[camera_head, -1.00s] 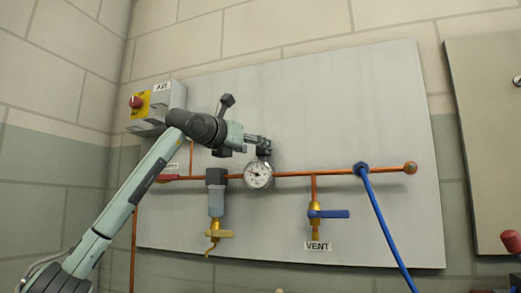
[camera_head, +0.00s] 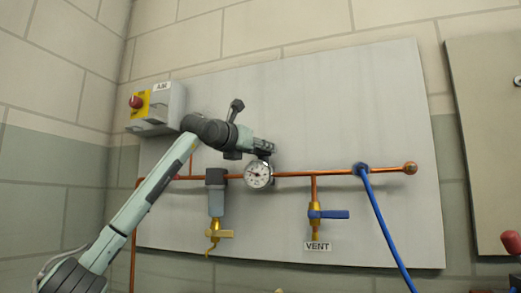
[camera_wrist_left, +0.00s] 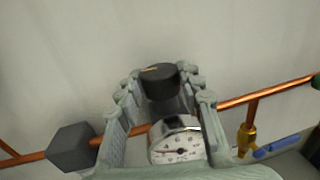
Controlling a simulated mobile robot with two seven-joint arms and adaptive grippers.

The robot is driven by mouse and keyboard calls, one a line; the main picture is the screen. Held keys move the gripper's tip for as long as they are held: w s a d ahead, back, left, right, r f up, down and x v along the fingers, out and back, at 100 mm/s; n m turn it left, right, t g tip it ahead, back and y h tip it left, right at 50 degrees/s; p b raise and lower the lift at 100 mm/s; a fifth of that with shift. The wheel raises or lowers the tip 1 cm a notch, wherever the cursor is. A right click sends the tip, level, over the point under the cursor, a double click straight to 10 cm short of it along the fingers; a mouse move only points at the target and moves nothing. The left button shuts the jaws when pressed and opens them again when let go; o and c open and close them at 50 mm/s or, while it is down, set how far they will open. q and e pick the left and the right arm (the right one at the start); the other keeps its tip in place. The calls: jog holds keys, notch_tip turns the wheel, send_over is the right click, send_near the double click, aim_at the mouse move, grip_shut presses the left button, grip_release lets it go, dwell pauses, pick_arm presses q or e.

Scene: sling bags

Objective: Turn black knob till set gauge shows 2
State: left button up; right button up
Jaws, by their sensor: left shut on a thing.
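The black knob (camera_wrist_left: 160,82) sits above the gauge in the left wrist view, with a small orange mark on its top. My left gripper (camera_head: 267,151) is shut on the knob, with a finger on each side of it. The fingers also show in the left wrist view (camera_wrist_left: 161,92). In the head view the gripper hides most of the knob. The round white gauge (camera_head: 258,174) hangs just below the gripper on the copper pipe. It also shows in the left wrist view (camera_wrist_left: 178,145). Its needle is too small to read surely. My right gripper is out of view.
The copper pipe (camera_head: 335,173) runs across the grey panel (camera_head: 390,115). A filter (camera_head: 216,195) with a yellow tap is left of the gauge. A blue-handled vent valve (camera_head: 330,214) and a blue hose (camera_head: 384,225) are to the right. The AIR box (camera_head: 165,106) is at upper left.

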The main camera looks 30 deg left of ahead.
pick_arm(q)
jog(key=shift+y, duration=0.3)
jog(key=shift+d+n+y, duration=0.25)
jog(key=shift+n+y, duration=0.65)
jog(key=shift+y, duration=0.2)
jog(key=shift+d+n+g+y, duration=0.1)
jog(key=shift+n+g+y, duration=0.5)
jog(key=shift+y, duration=0.5)
jog(key=n+g+y, duration=0.1)
jog(key=n+y, duration=0.1)
jog(key=y, duration=0.1)
jog(key=shift+w+n+g+b, duration=0.1)
jog(key=shift+n+g+b, duration=0.2)
jog(key=shift+b, duration=0.05)
jog(key=shift+n+g+y, duration=0.3)
jog(key=shift+n+y, duration=0.1)
jog(key=shift+y, duration=0.3)
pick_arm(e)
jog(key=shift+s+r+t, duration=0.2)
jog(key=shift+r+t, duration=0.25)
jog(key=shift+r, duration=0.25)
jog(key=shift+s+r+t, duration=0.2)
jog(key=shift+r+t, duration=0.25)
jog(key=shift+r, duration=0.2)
pick_arm(q)
jog(key=o, duration=1.2)
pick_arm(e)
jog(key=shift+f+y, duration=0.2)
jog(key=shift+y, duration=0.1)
